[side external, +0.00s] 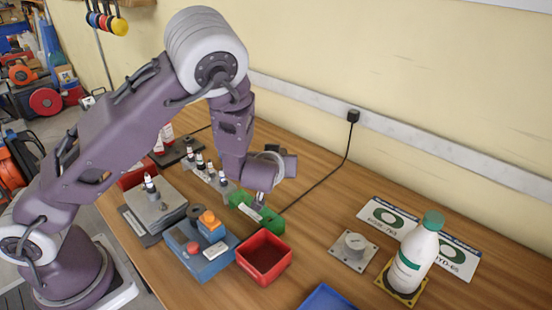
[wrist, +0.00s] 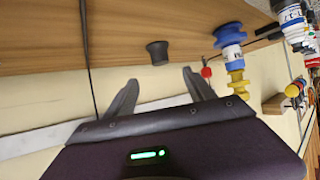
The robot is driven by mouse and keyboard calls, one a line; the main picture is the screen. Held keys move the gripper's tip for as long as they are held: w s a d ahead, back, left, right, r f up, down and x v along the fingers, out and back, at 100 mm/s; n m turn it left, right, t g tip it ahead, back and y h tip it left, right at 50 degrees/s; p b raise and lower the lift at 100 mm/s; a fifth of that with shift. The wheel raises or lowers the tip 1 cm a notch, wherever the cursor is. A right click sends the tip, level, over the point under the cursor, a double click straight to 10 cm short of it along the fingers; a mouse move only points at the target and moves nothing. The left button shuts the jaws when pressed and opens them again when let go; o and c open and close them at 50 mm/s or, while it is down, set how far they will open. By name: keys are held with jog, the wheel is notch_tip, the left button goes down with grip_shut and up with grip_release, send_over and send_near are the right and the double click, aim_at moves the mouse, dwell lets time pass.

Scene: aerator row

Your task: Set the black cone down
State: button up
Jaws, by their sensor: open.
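The black cone (wrist: 157,52) shows in the wrist view against the wooden table, just beyond my fingertips and roughly between their lines. My gripper (wrist: 160,77) is open, its two fingers spread wide with nothing between them. A gap shows between the fingertips and the cone. In the side external view my gripper hangs low over the green tray, and its fingertips are too small to make out clearly. I cannot pick out the cone in that view.
A red bin (side external: 264,258), a green tray (side external: 270,222) and a blue control box (side external: 200,252) stand close together. A white bottle (side external: 413,262) stands to the right on a yellow base. In the wrist view a blue labelled part (wrist: 230,38) is right of the cone.

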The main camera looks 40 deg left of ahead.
jog(key=s+d+r+m+g+h, duration=0.1)
jog(key=s+d+r+m+h, duration=0.1)
jog(key=s+d+r+h, duration=0.4)
jog(key=s+d+r+m+g+h, duration=0.1)
jog(key=s+d+r+g+h, duration=0.15)
jog(key=s+r, duration=0.7)
jog(key=s+a+r+m, duration=0.1)
jog(key=s+a+m, duration=0.1)
jog(key=s, duration=0.7)
jog(key=s+a+r+m+y, duration=0.1)
jog(key=s+m, duration=0.1)
jog(key=s, duration=0.7)
jog(key=shift+s+a+r+g, duration=0.2)
jog(key=shift+a+g, duration=0.15)
